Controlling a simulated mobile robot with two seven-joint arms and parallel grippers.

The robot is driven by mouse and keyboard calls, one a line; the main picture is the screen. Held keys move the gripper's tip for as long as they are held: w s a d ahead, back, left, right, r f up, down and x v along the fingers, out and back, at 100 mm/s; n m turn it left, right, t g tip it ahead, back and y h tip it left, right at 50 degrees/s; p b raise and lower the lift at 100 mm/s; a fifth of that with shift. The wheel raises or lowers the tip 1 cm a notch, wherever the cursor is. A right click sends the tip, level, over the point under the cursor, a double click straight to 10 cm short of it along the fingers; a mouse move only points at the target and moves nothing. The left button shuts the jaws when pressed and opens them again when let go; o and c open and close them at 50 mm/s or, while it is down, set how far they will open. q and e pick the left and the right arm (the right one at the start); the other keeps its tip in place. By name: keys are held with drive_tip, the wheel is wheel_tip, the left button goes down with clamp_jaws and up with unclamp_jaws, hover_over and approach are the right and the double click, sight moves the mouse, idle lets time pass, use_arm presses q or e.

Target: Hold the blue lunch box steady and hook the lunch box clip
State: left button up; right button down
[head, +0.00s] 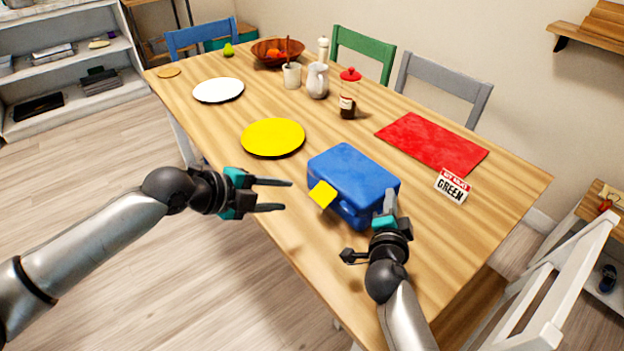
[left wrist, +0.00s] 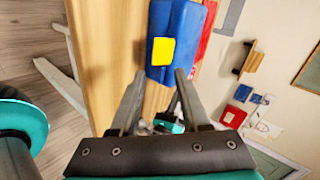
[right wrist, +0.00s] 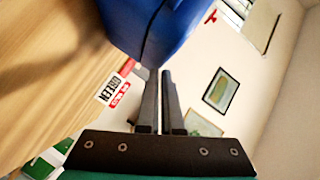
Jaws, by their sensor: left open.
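The blue lunch box (head: 350,172) lies on the wooden table near its front edge. Its yellow clip (head: 322,194) sticks out from the side facing my left gripper; the left wrist view shows the clip (left wrist: 162,51) as a yellow square on the blue box (left wrist: 178,18). My left gripper (head: 287,195) is open and empty, left of the clip and apart from it. My right gripper (head: 390,198) is at the box's near right side, its fingers together with nothing seen between them. The right wrist view shows the fingertips (right wrist: 159,76) beside the box (right wrist: 155,30); contact is unclear.
A yellow plate (head: 273,137) lies left of the box. A red mat (head: 430,142) and a small sign (head: 452,186) are to the right. A bottle (head: 348,95), pitcher (head: 317,80) and bowl (head: 277,52) stand farther back. A white chair (head: 560,290) is at the lower right.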

sight(319, 199)
use_arm(q)
drive_tip(key=o, duration=0.6)
drive_tip(key=w+n, duration=0.1)
drive_tip(key=n, duration=0.1)
drive_tip(key=w+d+r+n+y, duration=0.1)
drive_tip(key=n, duration=0.1)
drive_tip(key=w+d+r+n+g+y, duration=0.1)
drive_tip(key=w+n, duration=0.1)
drive_tip(key=shift+r, duration=0.1)
drive_tip(key=shift+o, duration=0.7)
drive_tip(key=shift+w+d+r+n+y, duration=0.15)
drive_tip(key=shift+r+n+y, duration=0.15)
drive_tip(key=shift+n, duration=0.5)
drive_tip(key=shift+o, duration=0.3)
drive_tip(key=shift+w+d+r+n+g, duration=0.15)
drive_tip(key=shift+r+n+g, duration=0.2)
drive_tip(key=shift+n, duration=0.55)
drive_tip(key=d+f+n, duration=0.1)
drive_tip(key=f+n, duration=0.1)
drive_tip(key=f, duration=0.1)
drive_tip(key=w+d+f+n+g+y, duration=0.1)
drive_tip(key=d+f+n, duration=0.1)
drive_tip(key=f, duration=0.1)
drive_tip(key=d+f+n+g+y, duration=0.1)
drive_tip(key=f+n, duration=0.1)
drive_tip(key=f, duration=0.1)
drive_tip(key=shift+w+d, duration=0.2)
drive_tip(key=shift+d, duration=0.05)
drive_tip(key=shift+g, duration=0.25)
drive_tip(key=c, duration=1.4)
